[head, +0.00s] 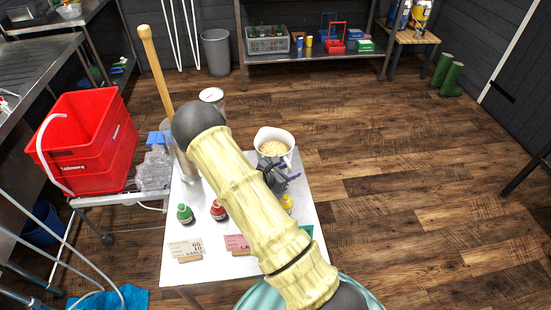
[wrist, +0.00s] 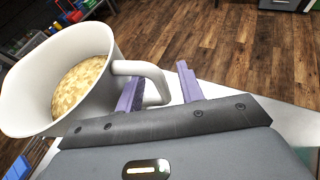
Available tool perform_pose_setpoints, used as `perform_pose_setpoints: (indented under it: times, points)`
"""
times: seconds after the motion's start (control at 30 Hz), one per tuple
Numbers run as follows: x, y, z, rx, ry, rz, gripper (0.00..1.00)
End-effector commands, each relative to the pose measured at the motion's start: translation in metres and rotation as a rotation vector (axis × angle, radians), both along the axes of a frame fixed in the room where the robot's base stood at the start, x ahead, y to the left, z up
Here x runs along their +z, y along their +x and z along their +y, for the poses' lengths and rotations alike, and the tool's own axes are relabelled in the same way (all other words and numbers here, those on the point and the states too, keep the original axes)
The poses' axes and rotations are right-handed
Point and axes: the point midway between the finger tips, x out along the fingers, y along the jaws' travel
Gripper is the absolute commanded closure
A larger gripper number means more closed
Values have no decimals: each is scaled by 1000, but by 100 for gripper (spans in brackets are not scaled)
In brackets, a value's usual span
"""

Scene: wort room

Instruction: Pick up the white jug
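The white jug (head: 273,134) stands upright near the far right corner of the small white table (head: 208,222), with pale, grain-like contents inside. In the wrist view the jug (wrist: 22,95) fills the left side, its handle (wrist: 150,70) pointing toward my gripper. My gripper (wrist: 159,74) is open, its purple fingers on either side of the handle's outer part. A gap shows between the handle and the right finger; I cannot tell whether the left finger touches it. In the head view my arm hides part of the table and most of my gripper (head: 283,174).
Stacked red crates (head: 88,145) stand left.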

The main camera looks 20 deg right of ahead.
Motion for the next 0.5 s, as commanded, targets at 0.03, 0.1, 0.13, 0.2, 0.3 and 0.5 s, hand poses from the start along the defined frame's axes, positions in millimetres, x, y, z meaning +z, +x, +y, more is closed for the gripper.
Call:
perform_pose_setpoints:
  times: [0.03, 0.1, 0.13, 0.2, 0.3, 0.5]
  points:
    - [-1, 0, -1, 0, 0, 0, 62]
    - [-1, 0, -1, 0, 0, 0, 62]
    - [-1, 0, -1, 0, 0, 0, 62]
    - [-1, 0, -1, 0, 0, 0, 62]
    - [-1, 0, -1, 0, 0, 0, 62]
    - [-1, 0, -1, 0, 0, -1, 62]
